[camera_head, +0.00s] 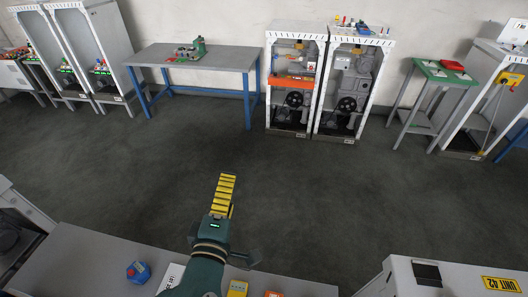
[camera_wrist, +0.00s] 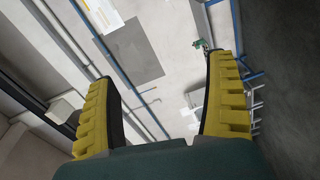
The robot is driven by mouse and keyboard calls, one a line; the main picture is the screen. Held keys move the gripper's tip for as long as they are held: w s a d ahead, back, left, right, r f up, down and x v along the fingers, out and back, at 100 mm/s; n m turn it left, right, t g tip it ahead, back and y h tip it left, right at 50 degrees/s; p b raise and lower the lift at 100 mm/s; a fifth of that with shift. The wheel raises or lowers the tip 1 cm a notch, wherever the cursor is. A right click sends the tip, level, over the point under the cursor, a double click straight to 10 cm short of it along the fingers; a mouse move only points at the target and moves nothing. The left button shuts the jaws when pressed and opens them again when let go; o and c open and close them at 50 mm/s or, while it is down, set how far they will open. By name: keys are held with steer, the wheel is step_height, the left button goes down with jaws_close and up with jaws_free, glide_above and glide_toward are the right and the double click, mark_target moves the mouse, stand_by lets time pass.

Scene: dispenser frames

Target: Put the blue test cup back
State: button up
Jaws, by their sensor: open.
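A small blue object (camera_head: 138,271) with a reddish mark on it stands on the near grey bench (camera_head: 85,262), left of my arm. It looks like the blue test cup, but it is too small to be sure. My gripper (camera_head: 227,181) has yellow ribbed fingers and points away over the dark floor, beyond the bench edge and to the right of the blue object. In the wrist view my gripper (camera_wrist: 160,72) has its fingers wide apart with nothing between them. The blue object does not show in the wrist view.
A white sheet (camera_head: 171,277) and a yellow item (camera_head: 237,288) lie on the near bench beside my arm. A white cabinet (camera_head: 445,278) stands at the lower right. Across the open floor are a blue-legged table (camera_head: 215,57) and dispenser frames (camera_head: 297,38).

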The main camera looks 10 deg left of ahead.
steer(key=s+d+r+m+t+h, duration=0.1)
steer(key=s+d+r+m+t, duration=0.1)
steer(key=s+d+r+m, duration=0.35)
steer(key=s+d+r+m+t, duration=0.1)
steer(key=s+d+r+m, duration=0.1)
steer(key=d+r+m, duration=0.65)
steer(key=s+d+r+m+t+h, duration=0.1)
steer(key=s+d+r+m+t, duration=0.2)
steer(key=d+r, duration=0.65)
step_height(320, 180, up, 16)
steer(key=a+m+g+p, duration=0.1)
steer(key=p, duration=1.5)
steer(key=shift+r+h, duration=0.25)
steer(key=shift+h, duration=0.05)
steer(key=shift+s, duration=0.1)
